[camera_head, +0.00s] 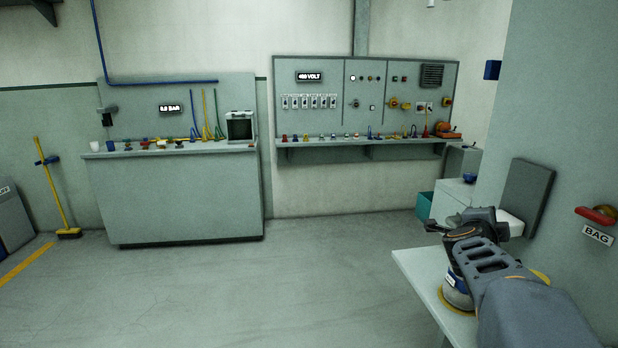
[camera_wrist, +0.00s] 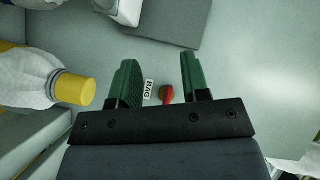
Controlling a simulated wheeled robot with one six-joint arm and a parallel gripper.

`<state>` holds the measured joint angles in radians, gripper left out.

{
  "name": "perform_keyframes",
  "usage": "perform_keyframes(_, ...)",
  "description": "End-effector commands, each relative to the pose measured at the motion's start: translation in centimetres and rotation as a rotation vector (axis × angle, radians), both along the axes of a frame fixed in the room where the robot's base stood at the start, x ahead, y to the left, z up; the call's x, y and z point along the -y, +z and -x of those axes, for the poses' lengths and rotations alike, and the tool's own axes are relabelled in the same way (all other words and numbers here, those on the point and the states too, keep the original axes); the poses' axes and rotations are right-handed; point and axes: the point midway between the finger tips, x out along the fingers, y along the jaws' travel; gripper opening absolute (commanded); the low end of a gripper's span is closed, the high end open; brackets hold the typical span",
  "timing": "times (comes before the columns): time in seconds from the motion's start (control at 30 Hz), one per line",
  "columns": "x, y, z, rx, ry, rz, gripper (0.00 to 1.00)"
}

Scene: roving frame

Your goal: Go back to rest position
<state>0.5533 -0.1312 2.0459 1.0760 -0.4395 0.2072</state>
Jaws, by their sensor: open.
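My gripper (camera_wrist: 157,66) is open, with its two green fingers apart and nothing between them. In the head view my arm reaches in from the lower right, over a small pale table (camera_head: 418,278), and its own links hide much of that tabletop. In the wrist view a white container with a yellow cap (camera_wrist: 76,88) lies to the left of the fingers, apart from them. Behind the fingers the wall carries a BAG label (camera_wrist: 149,88) and a red handle (camera_wrist: 166,95).
A grey panel (camera_head: 525,197) juts from the right wall near my arm. A workbench (camera_head: 180,200) and a control panel with a shelf (camera_head: 365,148) stand along the back wall. A yellow broom (camera_head: 55,190) leans at left. The floor (camera_head: 240,290) in the middle is clear.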

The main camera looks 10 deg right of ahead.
Motion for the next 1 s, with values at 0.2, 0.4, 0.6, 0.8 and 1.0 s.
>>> perform_keyframes(0.2, -14.1, -4.4, -2.4, -0.537, 0.714, 0.063, 0.43)
perform_keyframes(0.4, -25.0, -7.7, 5.7, -1.114, 1.263, 0.164, 0.43)
perform_keyframes(0.6, -28.9, -6.0, 13.4, -1.489, 1.511, 0.338, 0.43)
perform_keyframes(0.8, -31.1, -3.5, 13.8, -1.467, 1.558, 0.449, 0.43)
perform_keyframes(1.0, -31.6, -3.3, 13.8, -1.461, 1.571, 0.466, 0.43)
